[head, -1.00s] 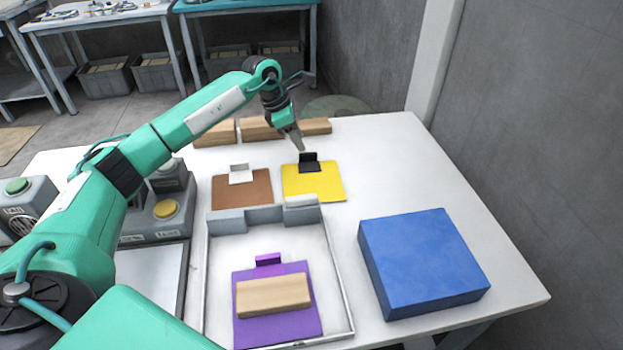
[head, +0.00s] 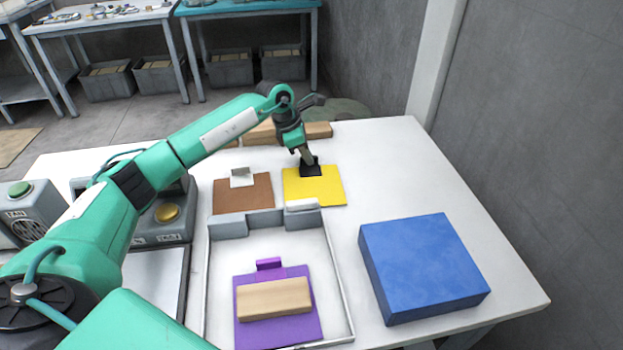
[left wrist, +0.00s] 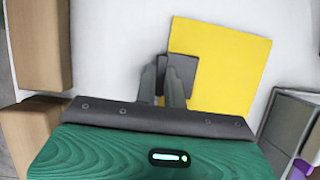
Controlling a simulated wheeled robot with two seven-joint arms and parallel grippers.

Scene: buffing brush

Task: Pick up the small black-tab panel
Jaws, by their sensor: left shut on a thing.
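The small black-tab panel is a yellow square (head: 316,187) lying on the white table behind the tray, with a black tab (head: 311,170) on its far edge. In the left wrist view the yellow panel (left wrist: 222,70) and its dark tab (left wrist: 181,70) are at the fingertips. My left gripper (head: 307,160) comes down from above and is shut on the black tab; its fingers hide part of it. The left gripper also shows in the left wrist view (left wrist: 168,82). The panel looks flat on the table. My right gripper is not in view.
A brown panel with a white tab (head: 243,194) lies just left of the yellow one. A tray (head: 334,262) in front holds a purple panel (head: 277,331) with a wooden block (head: 274,298). A blue block (head: 422,265) stands right. Wooden blocks (head: 318,130) sit behind.

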